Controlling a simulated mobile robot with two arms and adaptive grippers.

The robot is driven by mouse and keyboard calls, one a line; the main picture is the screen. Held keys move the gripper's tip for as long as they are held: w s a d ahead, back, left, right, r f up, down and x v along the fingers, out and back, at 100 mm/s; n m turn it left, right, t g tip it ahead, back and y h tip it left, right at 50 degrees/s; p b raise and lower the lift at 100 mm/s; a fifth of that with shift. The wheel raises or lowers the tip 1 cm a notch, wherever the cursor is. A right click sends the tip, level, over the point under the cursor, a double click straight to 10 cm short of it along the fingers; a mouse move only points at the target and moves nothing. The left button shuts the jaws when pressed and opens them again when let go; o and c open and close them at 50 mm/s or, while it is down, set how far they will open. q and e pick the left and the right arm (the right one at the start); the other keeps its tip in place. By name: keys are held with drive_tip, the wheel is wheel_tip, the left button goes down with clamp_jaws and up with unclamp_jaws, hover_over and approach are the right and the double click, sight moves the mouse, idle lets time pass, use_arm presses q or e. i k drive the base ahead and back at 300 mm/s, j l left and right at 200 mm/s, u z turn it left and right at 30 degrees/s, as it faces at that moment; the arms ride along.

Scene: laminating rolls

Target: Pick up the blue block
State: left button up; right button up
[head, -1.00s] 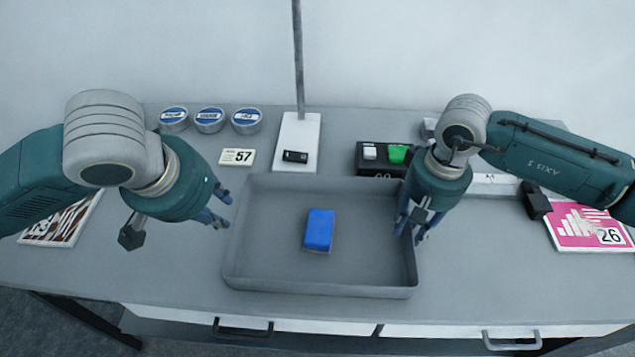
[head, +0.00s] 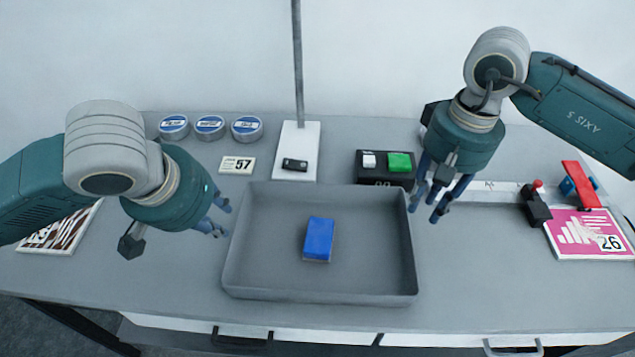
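My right gripper (head: 431,205) hangs above the table near the tray's right wall. Its fingers point down, apart and empty.
A pink "26" card (head: 590,234) lies right.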

sight(319, 234)
drive_tip(key=k, duration=1.5)
